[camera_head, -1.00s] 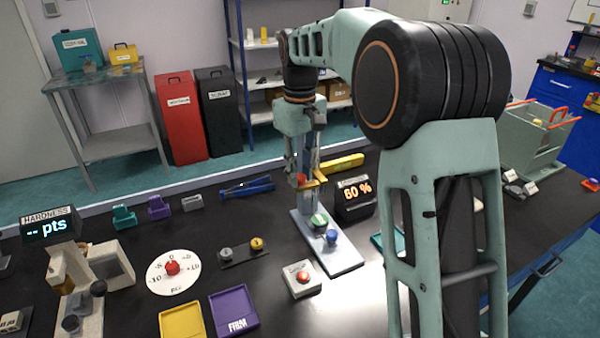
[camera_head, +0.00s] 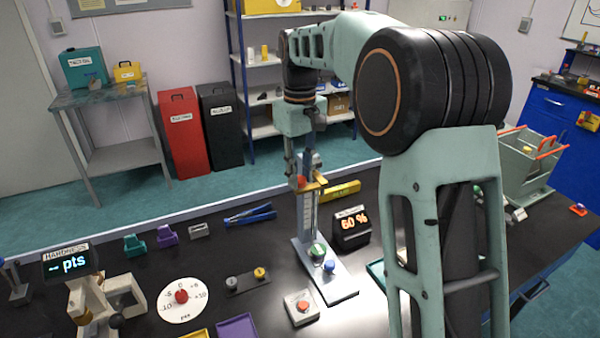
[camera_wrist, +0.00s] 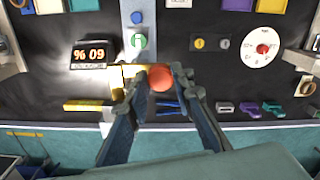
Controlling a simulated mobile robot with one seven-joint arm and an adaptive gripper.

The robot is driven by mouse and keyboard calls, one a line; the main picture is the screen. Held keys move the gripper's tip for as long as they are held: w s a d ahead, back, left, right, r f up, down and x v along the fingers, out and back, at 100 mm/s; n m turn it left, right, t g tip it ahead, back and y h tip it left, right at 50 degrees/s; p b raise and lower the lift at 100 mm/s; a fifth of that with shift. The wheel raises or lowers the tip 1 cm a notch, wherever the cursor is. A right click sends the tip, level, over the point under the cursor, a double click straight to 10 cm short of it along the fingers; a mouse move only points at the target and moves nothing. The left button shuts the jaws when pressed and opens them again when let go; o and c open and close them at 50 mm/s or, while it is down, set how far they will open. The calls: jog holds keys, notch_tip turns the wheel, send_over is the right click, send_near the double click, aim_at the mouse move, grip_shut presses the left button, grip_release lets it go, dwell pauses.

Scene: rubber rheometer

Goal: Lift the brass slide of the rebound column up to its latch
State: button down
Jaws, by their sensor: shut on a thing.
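The rebound column (camera_head: 308,212) stands upright on a long grey base (camera_head: 335,287) with a green button (camera_head: 317,250) and a blue button (camera_head: 329,266). The brass slide (camera_head: 317,178) is at the upper part of the column, well above the base. My gripper (camera_head: 299,183) is shut on the slide's red knob (camera_head: 302,181), at the column's left side. In the wrist view both fingertips of my gripper (camera_wrist: 162,78) press on the round red knob (camera_wrist: 160,78), with the brass slide (camera_wrist: 128,71) beside it. The latch cannot be made out; my wrist covers the column's top.
A display reading 60 % (camera_head: 352,228) and a yellow block (camera_head: 340,192) stand right of the column. Blue pliers (camera_head: 250,215) lie to its left. A red button box (camera_head: 302,307) and a dial plate (camera_head: 182,299) are in front and left. The space above the table is open.

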jog(key=c, duration=1.8)
grip_release()
jog(key=shift+r, duration=0.35)
jog(key=shift+o, duration=0.7)
jog(key=shift+f, duration=0.1)
notch_tip(320, 180, up, 12)
